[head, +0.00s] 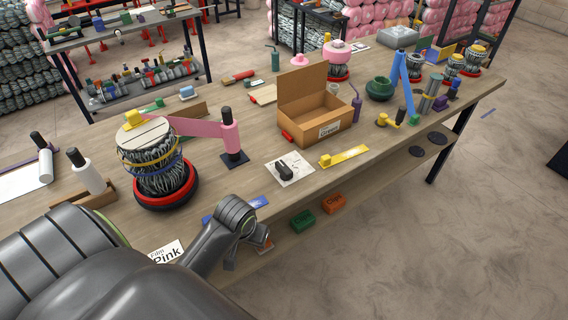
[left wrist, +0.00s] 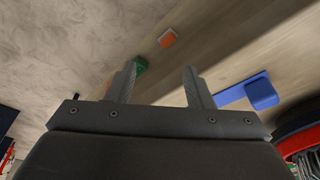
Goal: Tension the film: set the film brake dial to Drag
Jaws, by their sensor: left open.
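A black knob on a white plate (head: 289,168), which looks like the film brake dial, lies on the bench in the middle of the head view. Its setting is too small to read. Pink film (head: 195,132) runs from a post with a black base (head: 235,157) to a wrapped chain bundle (head: 160,165). My left gripper (head: 248,250) is at the bench's front edge, nearer than the dial and apart from it. In the left wrist view it (left wrist: 160,85) is open, with nothing between its fingers. The dial is not in the left wrist view. My right gripper is not in view.
An open cardboard box (head: 318,115) stands behind the dial, and a yellow bar (head: 343,156) lies right of it. A blue item (head: 260,202) lies near the front edge; green (head: 303,220) and orange (head: 333,203) boxes sit lower. Bench between dial and front edge is mostly clear.

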